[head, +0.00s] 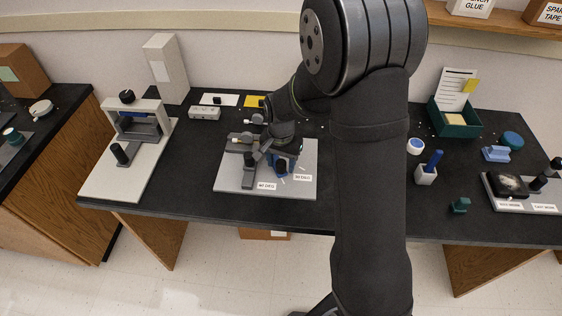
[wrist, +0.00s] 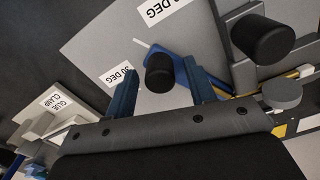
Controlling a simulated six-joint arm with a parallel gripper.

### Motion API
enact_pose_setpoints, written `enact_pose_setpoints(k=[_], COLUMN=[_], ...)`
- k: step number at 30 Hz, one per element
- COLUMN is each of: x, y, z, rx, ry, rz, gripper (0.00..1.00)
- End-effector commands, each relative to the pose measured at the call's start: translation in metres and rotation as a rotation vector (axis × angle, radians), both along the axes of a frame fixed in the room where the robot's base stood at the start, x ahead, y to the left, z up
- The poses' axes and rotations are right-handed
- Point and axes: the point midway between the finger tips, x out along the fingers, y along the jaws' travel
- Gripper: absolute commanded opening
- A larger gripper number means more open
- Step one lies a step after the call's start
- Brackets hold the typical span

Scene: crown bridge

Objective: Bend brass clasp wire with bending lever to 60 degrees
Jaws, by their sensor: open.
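My gripper (wrist: 161,88) has its two blue fingers apart, one on each side of a black round knob (wrist: 159,72) in the wrist view. The knob appears to belong to a blue lever (wrist: 183,68) on the grey bending plate (wrist: 100,40); contact with the fingers cannot be told. A second, larger black knob (wrist: 262,40) stands on a grey part to the right. A thin yellow brass-coloured strip (wrist: 304,71), possibly the clasp wire, shows at right, partly hidden. In the head view my gripper (head: 282,152) is low over the bending plate (head: 225,180), hiding part of the fixture.
A grey press frame (head: 137,104) stands left. The bench front right of the plate is hidden by my arm.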

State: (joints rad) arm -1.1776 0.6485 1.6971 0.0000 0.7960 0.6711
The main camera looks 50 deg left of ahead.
Motion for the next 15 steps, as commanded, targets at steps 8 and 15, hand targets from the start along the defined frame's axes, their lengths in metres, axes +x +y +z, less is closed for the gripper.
enact_pose_setpoints(k=[8, 15], x=[0.0, 0.0], y=[0.0, 0.0], z=[-0.0008, -0.0006], rx=[0.0, 0.0], ry=[0.0, 0.0], rz=[0.0, 0.0], gripper=[0.44, 0.0])
